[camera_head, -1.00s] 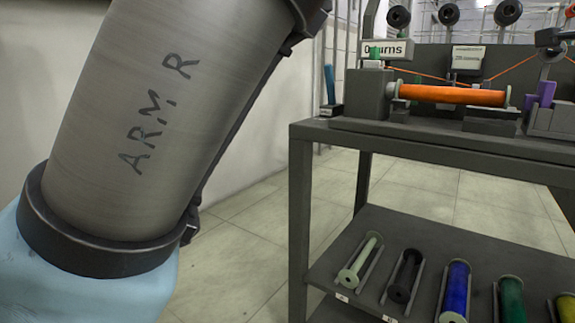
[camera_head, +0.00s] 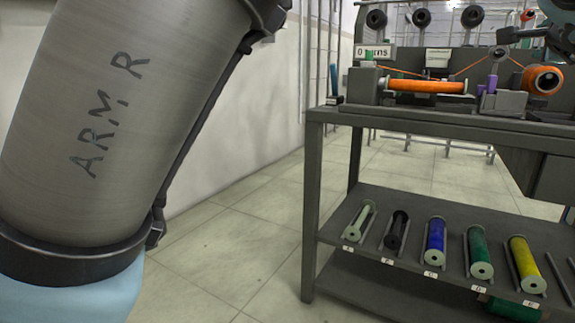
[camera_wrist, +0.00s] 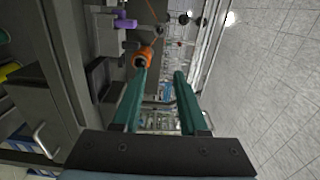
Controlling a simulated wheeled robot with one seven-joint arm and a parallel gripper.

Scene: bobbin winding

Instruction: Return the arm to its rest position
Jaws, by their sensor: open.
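My arm fills the left of the head view, a grey link lettered "ARM R". My gripper (camera_wrist: 160,88) shows in the wrist view with two green fingers apart and nothing between them. The wrist view is turned on its side. Beyond the left fingertip there, an orange spool (camera_wrist: 142,58) shows at the bench. I cannot tell its exact distance from the finger. In the head view this orange spool (camera_head: 545,80) stands at the right of the bench top.
Tiled floor (camera_head: 240,240) is clear left of the bench.

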